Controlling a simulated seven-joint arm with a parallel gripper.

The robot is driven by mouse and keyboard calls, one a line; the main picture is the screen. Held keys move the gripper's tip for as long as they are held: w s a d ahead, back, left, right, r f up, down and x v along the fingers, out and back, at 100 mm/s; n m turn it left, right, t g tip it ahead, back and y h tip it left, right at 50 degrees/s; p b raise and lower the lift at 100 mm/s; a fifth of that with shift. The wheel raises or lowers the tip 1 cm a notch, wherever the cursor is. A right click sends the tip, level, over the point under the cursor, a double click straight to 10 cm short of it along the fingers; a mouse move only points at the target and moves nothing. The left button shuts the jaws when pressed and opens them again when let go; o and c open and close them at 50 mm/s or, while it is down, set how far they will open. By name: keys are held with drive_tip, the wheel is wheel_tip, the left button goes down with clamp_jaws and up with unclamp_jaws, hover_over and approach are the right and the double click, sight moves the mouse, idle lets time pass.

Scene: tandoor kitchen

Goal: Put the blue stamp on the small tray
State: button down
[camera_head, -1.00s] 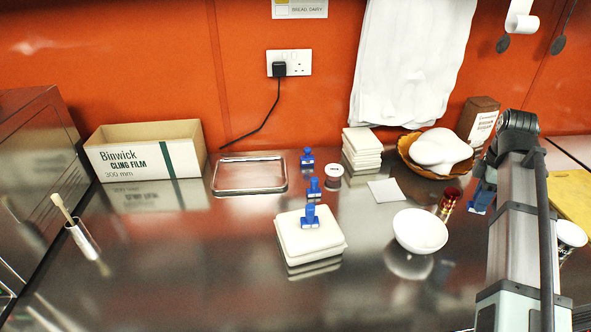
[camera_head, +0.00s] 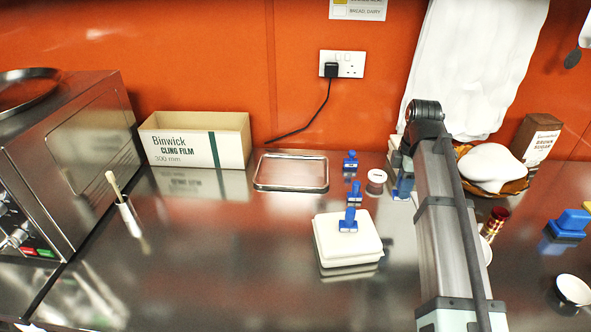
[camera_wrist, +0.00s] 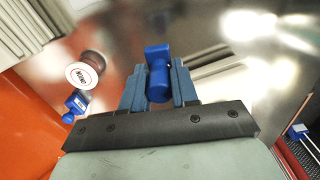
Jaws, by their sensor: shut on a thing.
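My gripper (camera_wrist: 158,88) is shut on a blue stamp (camera_wrist: 157,70), whose blue top shows between the fingers in the wrist view. In the head view the held stamp (camera_head: 403,187) shows beside my arm, right of the round white-lidded pot. The small tray (camera_head: 290,187), a shallow shiny metal one with a raised rim, lies empty by the back wall, well left of my gripper.
A larger blue stamp (camera_head: 570,224) is at right. A cling film box (camera_head: 195,140) stands left of the tray.

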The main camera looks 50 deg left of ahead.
drive_tip(key=s+a+n, duration=0.2)
drive_tip(key=s+a, duration=0.3)
drive_tip(key=a, duration=0.8)
drive_tip(key=s+a+n, duration=0.1)
drive_tip(key=s+a, duration=0.4)
drive_tip(key=a, duration=0.7)
drive_tip(key=m, duration=0.2)
approach(293, 172)
wheel_tip(293, 172, down, 5)
drive_tip(key=shift+a+r, duration=0.1)
drive_tip(key=shift+a, duration=0.05)
drive_tip(key=shift+f, duration=0.2)
drive_tip(key=c, duration=0.9)
unclamp_jaws()
drive_tip(key=shift+o, duration=0.2)
drive_tip(key=shift+r, duration=0.1)
wheel_tip(293, 172, up, 12)
